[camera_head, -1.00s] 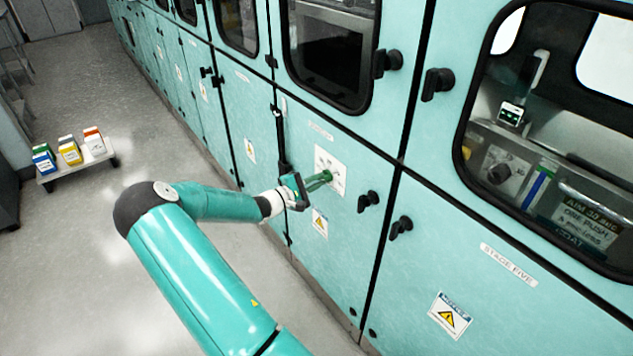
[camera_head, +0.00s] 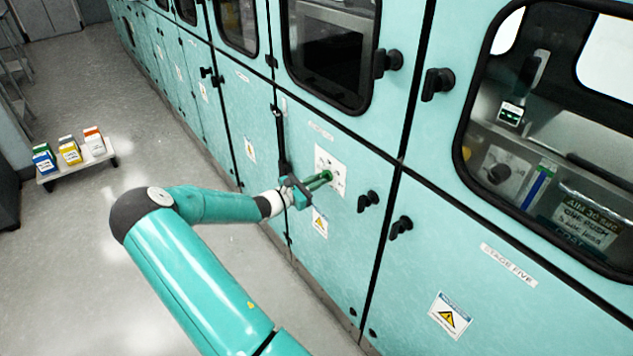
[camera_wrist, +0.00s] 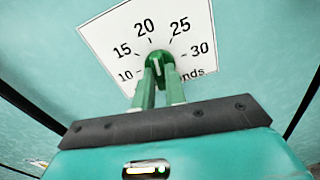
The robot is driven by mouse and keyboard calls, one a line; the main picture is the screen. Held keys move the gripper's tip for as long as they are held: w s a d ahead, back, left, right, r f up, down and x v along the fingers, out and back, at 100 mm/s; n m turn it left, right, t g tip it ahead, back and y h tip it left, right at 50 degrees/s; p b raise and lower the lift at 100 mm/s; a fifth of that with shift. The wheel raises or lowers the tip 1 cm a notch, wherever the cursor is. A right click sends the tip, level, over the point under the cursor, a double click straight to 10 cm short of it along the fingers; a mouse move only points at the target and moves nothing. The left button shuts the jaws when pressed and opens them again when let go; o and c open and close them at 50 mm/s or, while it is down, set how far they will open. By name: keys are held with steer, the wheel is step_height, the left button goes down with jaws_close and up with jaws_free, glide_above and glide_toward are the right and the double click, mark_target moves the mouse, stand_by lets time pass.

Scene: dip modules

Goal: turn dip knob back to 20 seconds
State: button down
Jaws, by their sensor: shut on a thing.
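The dip knob (camera_wrist: 158,64) is small, round and green, with a pale mark on its face. It sits in the middle of a white dial plate (camera_wrist: 100,38) printed 10, 15, 20, 25, 30 and "seconds". The 20 (camera_wrist: 145,28) stands just left above the knob and the 25 to its right. I cannot tell exactly which number the mark points to. My gripper (camera_wrist: 159,80) has its two green fingers shut on the knob. In the head view my gripper (camera_head: 322,179) reaches the dial plate (camera_head: 331,160) on the teal cabinet door; the knob is hidden there.
Black door latches (camera_head: 368,201) stick out right of the dial, with another (camera_head: 400,227) on the neighbouring door. A warning label (camera_head: 320,222) is below my gripper. A low cart (camera_head: 78,173) with coloured cartons stands far left. The floor between is clear.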

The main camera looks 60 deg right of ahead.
steer(key=shift+n, duration=0.6)
steer(key=c, duration=1.4)
jaws_free()
steer(key=shift+c, duration=0.2)
steer(key=v, duration=1.3)
steer(key=shift+a, duration=0.35)
steer(key=shift+w, duration=0.2)
